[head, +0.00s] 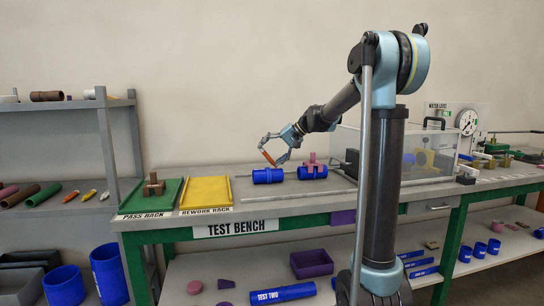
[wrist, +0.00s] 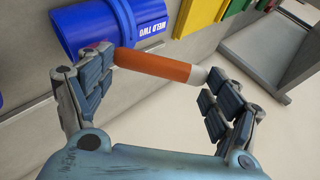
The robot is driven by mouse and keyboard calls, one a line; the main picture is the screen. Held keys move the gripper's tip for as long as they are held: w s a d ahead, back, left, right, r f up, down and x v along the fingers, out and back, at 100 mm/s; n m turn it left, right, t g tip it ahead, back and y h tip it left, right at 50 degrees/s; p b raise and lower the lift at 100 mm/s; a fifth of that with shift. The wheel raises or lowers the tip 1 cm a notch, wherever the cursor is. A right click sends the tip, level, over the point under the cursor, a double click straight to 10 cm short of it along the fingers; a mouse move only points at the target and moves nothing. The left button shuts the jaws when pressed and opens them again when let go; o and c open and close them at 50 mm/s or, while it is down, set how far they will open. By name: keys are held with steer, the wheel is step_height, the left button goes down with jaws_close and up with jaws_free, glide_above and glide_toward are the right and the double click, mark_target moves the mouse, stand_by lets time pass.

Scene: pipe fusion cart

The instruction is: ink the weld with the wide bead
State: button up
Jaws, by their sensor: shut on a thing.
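My gripper (head: 272,154) is shut on an orange marker (wrist: 155,66) with a pale end, which lies across between the fingers. In the head view the marker (head: 268,158) is tilted just above a blue pipe piece (head: 262,177) on the test bench. In the wrist view a blue pipe lettered "WELD TWO" (wrist: 112,22) lies behind the marker; a small pinkish patch shows by the marker's left end. I cannot tell if they touch. A second blue pipe piece (head: 312,174) lies to the right, with a pink block on top. Bead widths are too small to tell.
The green pass rack (head: 166,200) holding brown blocks and the yellow rework rack (head: 206,190) are on the left of the bench. A clear-walled box (head: 400,150) stands right. A thin rod lies along the bench front. Shelves at the left hold pipes and several markers.

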steer(key=shift+s+a, duration=0.1)
steer(key=shift+a, duration=0.15)
steer(key=shift+w+d, duration=0.15)
steer(key=shift+d, duration=0.35)
steer(key=shift+w+d, duration=0.15)
steer(key=shift+d, duration=0.35)
steer(key=shift+s+a, duration=0.15)
steer(key=shift+a, duration=0.35)
steer(key=shift+s+a, duration=0.15)
steer(key=shift+a, duration=0.35)
stand_by(0.4)
steer(key=shift+w+d, duration=0.15)
steer(key=shift+d, duration=0.35)
steer(key=shift+r, duration=0.15)
steer(key=shift+r, duration=3.4)
